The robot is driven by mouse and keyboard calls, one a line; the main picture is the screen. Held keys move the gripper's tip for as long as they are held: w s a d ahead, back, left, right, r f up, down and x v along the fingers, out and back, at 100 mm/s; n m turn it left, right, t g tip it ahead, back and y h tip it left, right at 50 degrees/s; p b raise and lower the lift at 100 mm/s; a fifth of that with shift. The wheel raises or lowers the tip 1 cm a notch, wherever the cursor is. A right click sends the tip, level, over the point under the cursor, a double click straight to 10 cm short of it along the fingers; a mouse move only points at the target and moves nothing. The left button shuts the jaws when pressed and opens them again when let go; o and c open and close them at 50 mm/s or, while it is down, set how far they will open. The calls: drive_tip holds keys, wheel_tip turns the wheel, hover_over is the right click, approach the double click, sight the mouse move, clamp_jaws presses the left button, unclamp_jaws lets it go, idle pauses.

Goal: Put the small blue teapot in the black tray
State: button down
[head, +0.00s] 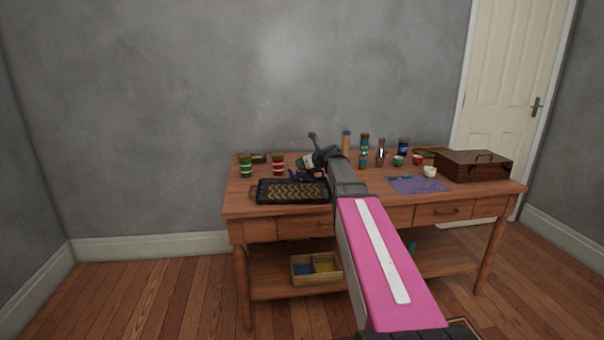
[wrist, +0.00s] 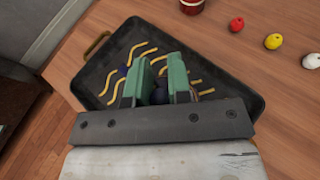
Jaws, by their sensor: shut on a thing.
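The black tray (head: 292,199) lies on the left part of the table, with wavy yellow lines on its floor and a handle at its left end. It also fills the middle of the wrist view (wrist: 120,45). My gripper (head: 305,168) is over the tray, and its green fingers also show in the wrist view (wrist: 163,80). They are shut on the small blue teapot (wrist: 160,93), a dark blue thing mostly hidden by the fingers. A bit of blue shows left of the fingers. I cannot tell whether the teapot touches the tray.
Striped cups (head: 246,166) stand behind the tray. Several bottles (head: 364,150) and small coloured pots (head: 398,160) stand to the right. A purple cloth (head: 420,185) and a wooden box (head: 473,166) are at the right end. A divided box (head: 315,268) sits on the lower shelf.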

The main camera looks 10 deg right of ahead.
sight(302, 171)
drive_tip(key=shift+w+d+f, duration=0.1)
drive_tip(key=shift+f, duration=1.95)
drive_tip(key=shift+f, duration=0.15)
drive_tip(key=c, duration=1.1)
unclamp_jaws()
drive_tip(key=shift+o, duration=0.2)
drive_tip(key=v, duration=1.2)
